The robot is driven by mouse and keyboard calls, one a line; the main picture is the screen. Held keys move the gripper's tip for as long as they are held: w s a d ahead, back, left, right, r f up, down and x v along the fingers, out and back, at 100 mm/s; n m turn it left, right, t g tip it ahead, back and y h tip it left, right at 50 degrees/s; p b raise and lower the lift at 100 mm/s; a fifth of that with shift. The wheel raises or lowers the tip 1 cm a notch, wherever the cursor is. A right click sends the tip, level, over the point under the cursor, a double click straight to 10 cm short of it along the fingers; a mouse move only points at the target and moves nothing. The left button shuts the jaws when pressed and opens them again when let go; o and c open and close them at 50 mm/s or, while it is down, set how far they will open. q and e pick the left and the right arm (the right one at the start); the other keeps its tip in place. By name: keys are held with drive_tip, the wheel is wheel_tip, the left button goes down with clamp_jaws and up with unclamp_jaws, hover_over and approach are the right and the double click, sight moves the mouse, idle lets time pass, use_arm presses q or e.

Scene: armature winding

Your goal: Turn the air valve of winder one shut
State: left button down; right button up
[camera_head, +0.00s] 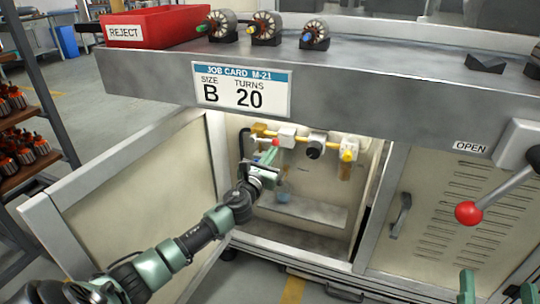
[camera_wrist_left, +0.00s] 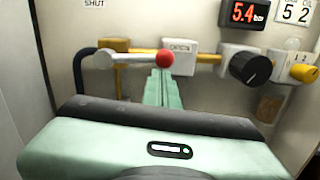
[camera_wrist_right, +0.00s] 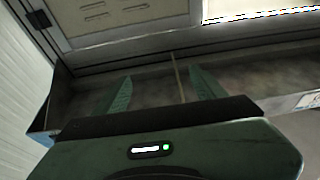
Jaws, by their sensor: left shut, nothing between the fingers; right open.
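The air valve is a silver lever with a red ball knob (camera_wrist_left: 165,58), lying level along the yellow pipe (camera_wrist_left: 145,53) inside the open cabinet. The red knob also shows in the head view (camera_head: 275,142). A SHUT label (camera_wrist_left: 94,3) is above the lever's left end. My left gripper (camera_wrist_left: 160,80) is shut and empty, its fingertips just below the knob; I cannot tell whether they touch it. My left gripper also shows in the head view (camera_head: 278,153). My right gripper (camera_head: 496,290) is open and empty at the lower right, away from the cabinet opening.
A red 5.4 bar display (camera_wrist_left: 249,13), a black knob (camera_wrist_left: 250,68) and a yellow knob (camera_wrist_left: 303,73) are right of the valve. The open cabinet door (camera_head: 135,190) stands left of my left arm. A red-ball handle (camera_head: 468,212) sticks out at right.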

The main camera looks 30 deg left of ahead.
use_arm(q)
wheel_tip(320, 180, up, 2)
drive_tip(key=shift+d+r+n+p, duration=0.1)
drive_tip(key=shift+d+n+p, duration=0.05)
drive_tip(key=shift+n+p, duration=0.95)
use_arm(e)
drive_tip(key=s+d+f+g+h+p, duration=0.25)
drive_tip(key=f+g, duration=0.75)
drive_tip(key=f, duration=0.6)
drive_tip(key=s+d+f+g+h+p, duration=0.1)
drive_tip(key=s+d+f+g+p, duration=0.2)
drive_tip(key=s, duration=0.4)
drive_tip(key=s+d+f+g+h+p, duration=0.1)
drive_tip(key=s+d+f+g+h, duration=0.1)
drive_tip(key=s+g, duration=0.4)
use_arm(q)
drive_tip(key=s+a+r+n+g+y+p, duration=0.1)
drive_tip(key=a+r+n+p, duration=0.2)
drive_tip(key=n, duration=1.2)
drive_tip(key=shift+a+r+n, duration=0.4)
drive_tip(key=shift+a+r, duration=0.7)
drive_tip(key=shift+r, duration=0.95)
use_arm(e)
wheel_tip(320, 180, down, 12)
drive_tip(key=shift+f+m+t, duration=0.25)
drive_tip(key=shift+m+t, duration=0.05)
drive_tip(key=shift+m, duration=0.1)
drive_tip(key=shift+a+y, duration=0.1)
drive_tip(key=shift+y, duration=0.15)
